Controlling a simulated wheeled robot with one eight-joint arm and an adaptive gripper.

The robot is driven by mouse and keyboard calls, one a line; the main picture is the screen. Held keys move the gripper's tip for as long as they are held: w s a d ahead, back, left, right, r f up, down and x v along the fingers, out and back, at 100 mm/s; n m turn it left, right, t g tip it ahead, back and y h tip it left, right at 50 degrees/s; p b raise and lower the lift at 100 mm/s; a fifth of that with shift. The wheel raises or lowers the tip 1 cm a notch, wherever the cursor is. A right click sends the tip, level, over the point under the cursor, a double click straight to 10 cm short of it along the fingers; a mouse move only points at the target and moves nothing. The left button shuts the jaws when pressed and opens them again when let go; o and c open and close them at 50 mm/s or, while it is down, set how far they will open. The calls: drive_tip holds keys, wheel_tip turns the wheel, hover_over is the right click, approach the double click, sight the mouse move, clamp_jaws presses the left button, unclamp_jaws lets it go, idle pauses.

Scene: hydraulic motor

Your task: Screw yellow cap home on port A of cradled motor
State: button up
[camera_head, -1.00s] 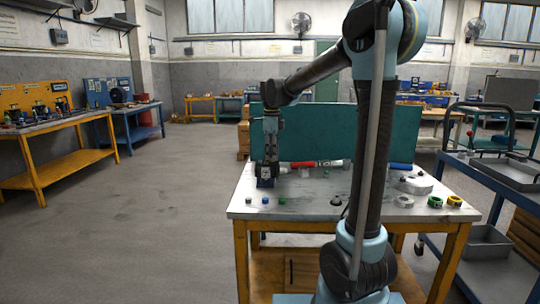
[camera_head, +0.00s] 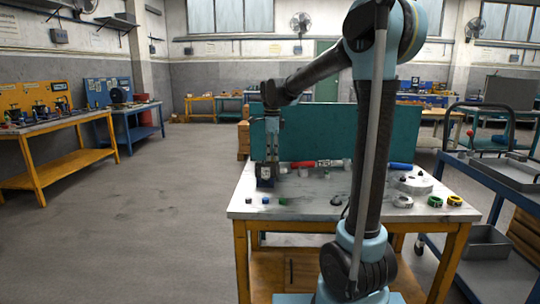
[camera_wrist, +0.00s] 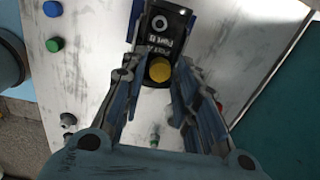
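The dark motor (camera_wrist: 160,40) sits upright in a blue cradle (camera_wrist: 190,25) on the table; the motor also shows in the head view (camera_head: 266,172). The yellow cap (camera_wrist: 160,69) is at the port A label, at the near end of the motor in the wrist view. How deep its thread sits cannot be told. The other port (camera_wrist: 158,22) shows as a bare grey ring. My gripper (camera_wrist: 157,72) is over the cap with its fingers spread, one on each side, and a gap shows between fingers and cap. In the head view the cap cannot be made out.
A blue cap (camera_wrist: 53,9) and a green cap (camera_wrist: 53,45) lie left of the motor. A grey fitting (camera_wrist: 68,120) is nearer. A small red item (camera_wrist: 219,107) lies to the right. A teal panel (camera_head: 310,138) stands along the table's back. Rings, including a yellow one (camera_head: 454,201), lie at the right.

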drive_tip(key=n, duration=0.7)
drive_tip(key=shift+n, duration=0.4)
clamp_jaws()
drive_tip(key=m, duration=0.4)
drive_tip(key=shift+m, duration=0.9)
